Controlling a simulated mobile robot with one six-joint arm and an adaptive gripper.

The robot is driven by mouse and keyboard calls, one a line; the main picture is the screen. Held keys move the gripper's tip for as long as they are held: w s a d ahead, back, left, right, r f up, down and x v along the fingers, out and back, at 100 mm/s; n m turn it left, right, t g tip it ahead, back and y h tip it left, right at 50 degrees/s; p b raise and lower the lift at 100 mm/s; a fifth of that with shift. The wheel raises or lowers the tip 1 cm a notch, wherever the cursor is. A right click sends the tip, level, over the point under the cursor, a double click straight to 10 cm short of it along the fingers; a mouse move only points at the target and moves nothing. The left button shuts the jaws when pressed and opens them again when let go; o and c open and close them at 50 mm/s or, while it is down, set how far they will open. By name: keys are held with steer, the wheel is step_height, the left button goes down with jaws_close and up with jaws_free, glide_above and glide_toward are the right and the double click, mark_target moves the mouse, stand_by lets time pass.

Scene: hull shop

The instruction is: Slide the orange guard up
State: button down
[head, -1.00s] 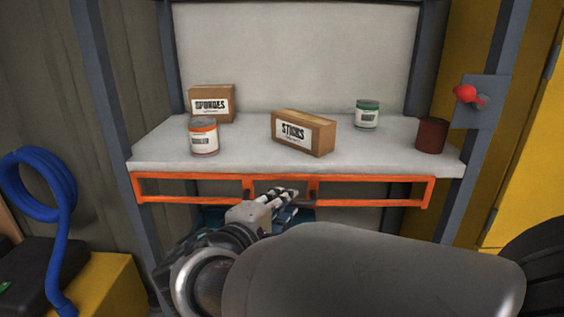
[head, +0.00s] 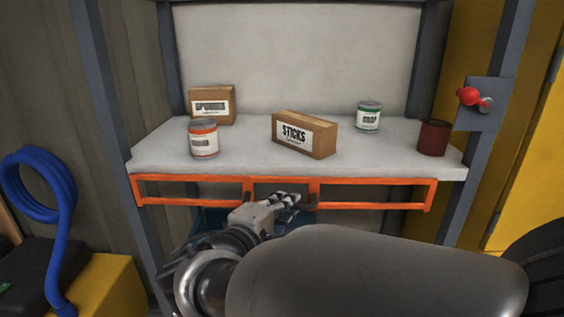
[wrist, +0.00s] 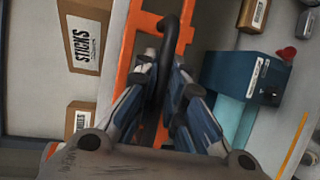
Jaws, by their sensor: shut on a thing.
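The orange guard (head: 380,206) is a flat rectangular frame hanging along the front edge of the pale shelf, below its top. Its orange bars (wrist: 127,70) run up and down the wrist view. A dark curved handle (wrist: 172,32) stands out from its middle part; only a bit of this shows in the head view. My gripper (head: 288,199) is at the guard's middle, and its fingers (wrist: 163,64) are closed around the handle in the wrist view. The fingers and arm hide part of the guard's lower edge.
A red knob (head: 469,96) is on the right post. A blue box (wrist: 240,75) sits below.

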step_height(320, 180, up, 10)
steer(key=p, duration=0.3)
steer(key=shift+f, duration=0.15)
steer(key=c, duration=2.1)
jaws_free()
steer(key=shift+o, duration=0.8)
steer(key=shift+a, duration=0.1)
